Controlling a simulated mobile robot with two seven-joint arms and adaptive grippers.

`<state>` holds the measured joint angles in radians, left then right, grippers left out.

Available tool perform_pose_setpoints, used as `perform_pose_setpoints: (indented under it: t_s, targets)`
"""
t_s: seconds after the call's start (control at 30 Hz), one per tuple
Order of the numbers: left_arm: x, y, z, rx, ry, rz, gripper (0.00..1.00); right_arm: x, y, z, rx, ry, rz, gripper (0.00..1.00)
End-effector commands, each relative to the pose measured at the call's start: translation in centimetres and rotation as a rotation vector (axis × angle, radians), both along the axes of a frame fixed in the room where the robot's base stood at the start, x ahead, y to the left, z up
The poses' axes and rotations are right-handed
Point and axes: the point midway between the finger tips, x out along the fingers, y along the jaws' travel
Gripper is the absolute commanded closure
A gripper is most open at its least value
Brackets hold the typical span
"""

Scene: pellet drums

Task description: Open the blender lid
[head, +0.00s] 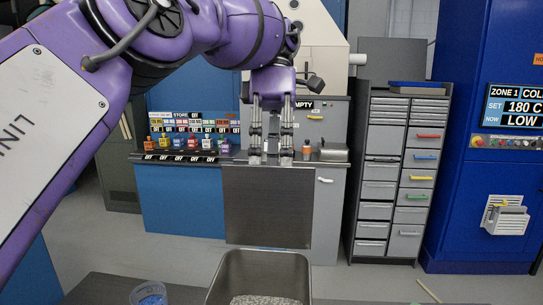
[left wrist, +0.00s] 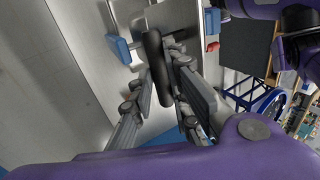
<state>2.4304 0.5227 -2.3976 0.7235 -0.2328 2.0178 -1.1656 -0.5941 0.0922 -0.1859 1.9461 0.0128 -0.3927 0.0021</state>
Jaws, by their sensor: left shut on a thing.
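My left gripper (head: 271,156) points down in front of the grey unit marked EMPTY (head: 303,104). In the left wrist view, my left gripper (left wrist: 164,78) has its fingers on both sides of a dark rounded bar (left wrist: 153,58) and is shut on it. The bar looks like a handle in front of a pale metal surface (left wrist: 75,70). In the head view the bar is hidden. A flat grey metal panel (head: 268,208) shows below the fingertips. I cannot tell for sure which surface is the blender lid. My right gripper is not in view.
Small coloured bottles (head: 192,143) stand on the counter to the left. A grey drawer cabinet (head: 378,190) and a blue machine (head: 470,195) stand to the right. A metal bin of pellets (head: 232,268) and a clear cup (head: 148,293) are at the near edge.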

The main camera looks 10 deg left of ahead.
Motion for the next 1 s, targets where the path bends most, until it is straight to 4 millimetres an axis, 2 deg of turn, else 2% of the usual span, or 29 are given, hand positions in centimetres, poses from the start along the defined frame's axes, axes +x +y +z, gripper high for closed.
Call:
perform_pose_setpoints:
  t_s: [0.03, 0.17, 0.2, 0.33, 0.57, 1.0]
  targets:
    - [0.3, -0.3, -3.7, 0.012, 0.054, -0.009, 1.00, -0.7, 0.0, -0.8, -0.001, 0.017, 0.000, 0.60]
    - [0.3, -0.3, -3.7, 0.012, 0.054, -0.009, 1.00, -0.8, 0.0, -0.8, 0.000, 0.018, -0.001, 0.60]
    - [0.2, -0.3, -3.7, 0.012, 0.054, -0.009, 0.82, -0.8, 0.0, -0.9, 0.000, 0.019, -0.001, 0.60]
    - [0.3, -0.2, -3.7, 0.013, 0.053, -0.010, 0.65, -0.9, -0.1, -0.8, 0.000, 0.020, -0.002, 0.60]
    - [0.2, -0.1, -3.2, 0.015, 0.046, -0.007, 0.64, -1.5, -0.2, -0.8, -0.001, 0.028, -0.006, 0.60]
    - [0.0, -0.1, -2.3, 0.011, 0.036, -0.005, 0.64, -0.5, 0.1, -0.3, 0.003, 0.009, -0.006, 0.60]
